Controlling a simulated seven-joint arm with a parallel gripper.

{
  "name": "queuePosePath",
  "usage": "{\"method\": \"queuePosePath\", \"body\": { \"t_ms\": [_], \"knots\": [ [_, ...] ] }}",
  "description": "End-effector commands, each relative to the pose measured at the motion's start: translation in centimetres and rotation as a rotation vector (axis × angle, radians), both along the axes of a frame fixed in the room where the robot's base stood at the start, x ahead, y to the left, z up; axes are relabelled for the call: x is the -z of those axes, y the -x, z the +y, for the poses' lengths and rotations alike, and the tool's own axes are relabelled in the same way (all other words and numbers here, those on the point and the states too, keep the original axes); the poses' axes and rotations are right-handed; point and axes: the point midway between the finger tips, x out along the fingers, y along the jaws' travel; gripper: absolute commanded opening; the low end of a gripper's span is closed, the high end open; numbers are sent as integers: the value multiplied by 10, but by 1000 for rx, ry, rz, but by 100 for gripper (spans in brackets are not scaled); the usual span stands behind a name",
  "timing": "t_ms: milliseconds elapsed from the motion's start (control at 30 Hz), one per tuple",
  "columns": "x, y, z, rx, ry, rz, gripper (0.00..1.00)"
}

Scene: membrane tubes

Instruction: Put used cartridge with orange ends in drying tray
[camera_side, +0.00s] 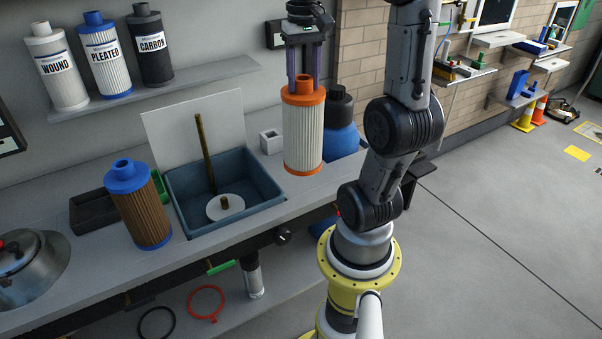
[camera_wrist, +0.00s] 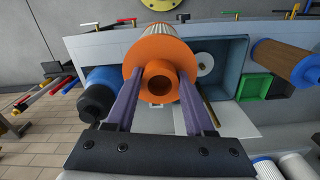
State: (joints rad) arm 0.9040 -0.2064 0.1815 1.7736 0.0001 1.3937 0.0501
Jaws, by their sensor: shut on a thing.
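The cartridge with orange ends (camera_side: 303,135) has a white pleated body and hangs upright in the side view. My gripper (camera_side: 304,78) is shut on its top orange cap, with one finger on either side of the narrow neck. In the wrist view my gripper (camera_wrist: 160,80) holds the orange cap (camera_wrist: 137,60) between its purple fingers. The cartridge appears above the bench, right of a blue-grey open tray (camera_side: 185,222) with a brown rod and a white disc. A small dark tray (camera_side: 88,213) and a green one (camera_side: 160,186) sit farther left. No label shows which is the drying tray.
A blue-capped brown cartridge (camera_side: 143,210) stands left of the blue-grey tray. A blue bottle with a black cap (camera_side: 341,130) stands behind the held cartridge. A white board (camera_side: 190,115) rises behind the tray. A metal dome (camera_side: 28,265) is at far left.

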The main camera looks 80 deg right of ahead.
Motion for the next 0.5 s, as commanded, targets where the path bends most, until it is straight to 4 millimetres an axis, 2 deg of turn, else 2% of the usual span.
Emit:
{"method": "queuePosePath", "body": {
  "t_ms": [167, 500],
  "knots": [
    [-6, 6, -4, 26, 2, -1, 0],
    [18, -27, -48, 26, 0, 0, 0]
  ]
}}
